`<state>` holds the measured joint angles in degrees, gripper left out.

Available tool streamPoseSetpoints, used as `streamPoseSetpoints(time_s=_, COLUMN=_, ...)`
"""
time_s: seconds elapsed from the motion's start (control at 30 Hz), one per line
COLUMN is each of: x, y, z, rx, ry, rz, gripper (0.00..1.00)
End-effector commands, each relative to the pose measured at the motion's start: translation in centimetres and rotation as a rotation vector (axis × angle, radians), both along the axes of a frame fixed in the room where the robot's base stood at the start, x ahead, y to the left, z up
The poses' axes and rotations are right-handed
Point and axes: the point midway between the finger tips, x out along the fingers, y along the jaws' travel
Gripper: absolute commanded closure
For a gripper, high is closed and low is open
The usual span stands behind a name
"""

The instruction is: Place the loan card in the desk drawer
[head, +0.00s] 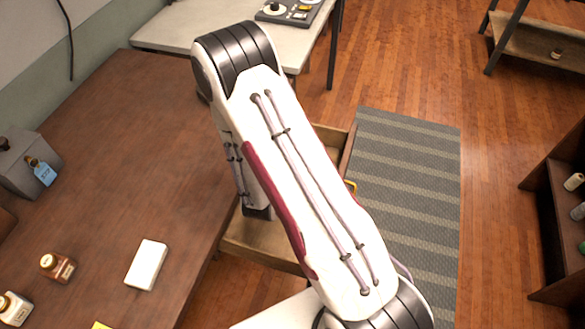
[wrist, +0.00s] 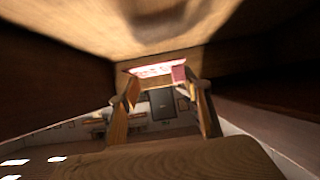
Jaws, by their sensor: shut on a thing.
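The open desk drawer (head: 262,246) juts out from the right side of the brown desk (head: 130,150), with part of its wooden inside showing. My white arm crosses over it and hides much of it and my gripper in the head view. In the wrist view, wooden surfaces surround my gripper (wrist: 164,84). Its two fingers come close around a small white and pinkish-red card (wrist: 158,70), which looks like the loan card. The view is dim and blurred, so I cannot tell whether the card touches the drawer bottom.
A white block (head: 146,264), a brown bottle (head: 57,266) and a white-capped bottle (head: 14,308) stand on the desk. A striped rug (head: 408,180) lies right of the drawer.

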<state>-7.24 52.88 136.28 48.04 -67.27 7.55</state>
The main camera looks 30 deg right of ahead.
Motion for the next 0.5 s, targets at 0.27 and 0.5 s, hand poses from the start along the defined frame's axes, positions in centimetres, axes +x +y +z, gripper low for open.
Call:
streamPoseSetpoints(time_s=0.27, x=0.0, y=0.0, z=-1.5, rx=-0.001, ry=-0.001, rz=0.0, gripper=0.63)
streamPoseSetpoints(time_s=0.5, x=0.0, y=0.0, z=-1.5, rx=-0.001, ry=-0.001, rz=0.0, gripper=0.63)
